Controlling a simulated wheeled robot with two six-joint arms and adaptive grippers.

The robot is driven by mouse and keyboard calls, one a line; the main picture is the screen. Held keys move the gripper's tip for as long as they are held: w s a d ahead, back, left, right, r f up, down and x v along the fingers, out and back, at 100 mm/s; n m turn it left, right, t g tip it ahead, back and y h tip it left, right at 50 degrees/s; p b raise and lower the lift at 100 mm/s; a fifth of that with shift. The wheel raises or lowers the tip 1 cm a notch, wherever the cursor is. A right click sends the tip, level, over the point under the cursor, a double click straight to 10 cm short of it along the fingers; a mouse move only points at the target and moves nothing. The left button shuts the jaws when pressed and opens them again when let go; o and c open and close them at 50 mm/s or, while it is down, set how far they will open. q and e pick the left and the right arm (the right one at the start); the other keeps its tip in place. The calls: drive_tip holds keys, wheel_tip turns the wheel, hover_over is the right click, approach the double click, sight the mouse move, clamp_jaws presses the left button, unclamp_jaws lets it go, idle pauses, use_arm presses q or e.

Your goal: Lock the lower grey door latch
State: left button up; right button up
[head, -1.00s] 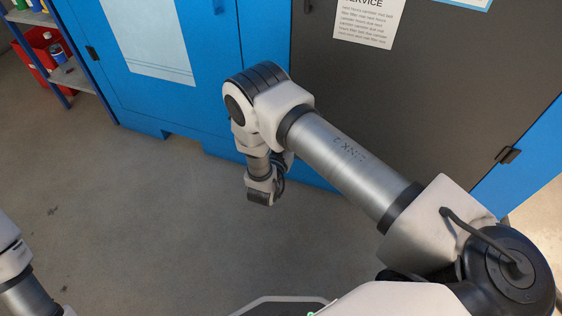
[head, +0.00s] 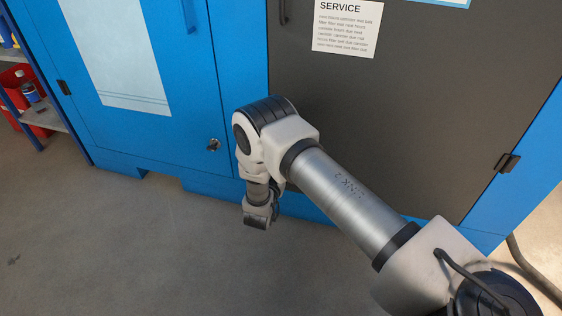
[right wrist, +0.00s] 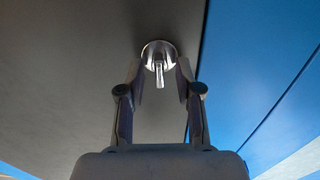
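The grey door (head: 420,110) fills the right half of the head view and the left of the right wrist view. Its lower latch (right wrist: 158,58) shows in the right wrist view as a round metal boss with a short lever pointing down in the picture. My right gripper (right wrist: 161,70) is open, with one finger on each side of the lever. I cannot tell whether either finger touches it. In the head view my right arm hides this latch and the gripper. My left gripper is not in view.
A blue door (head: 150,90) with its own small latch (head: 213,145) stands left of the grey door. A shelf (head: 45,118) with a red bin (head: 42,112) is at the far left. A hose (head: 535,272) lies at the lower right. The floor in front is clear.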

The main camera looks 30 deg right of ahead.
clamp_jaws()
drive_tip(key=shift+m+p, duration=0.3)
drive_tip(key=shift+m, duration=0.1)
drive_tip(key=m+p, duration=0.2)
drive_tip(key=m, duration=0.3)
drive_tip(key=m+p, duration=0.3)
drive_tip(key=m, duration=0.3)
drive_tip(key=m+p, duration=0.3)
drive_tip(key=m, duration=0.3)
drive_tip(key=shift+s+d+f, duration=0.15)
drive_tip(key=shift+s+f, duration=0.1)
idle(0.3)
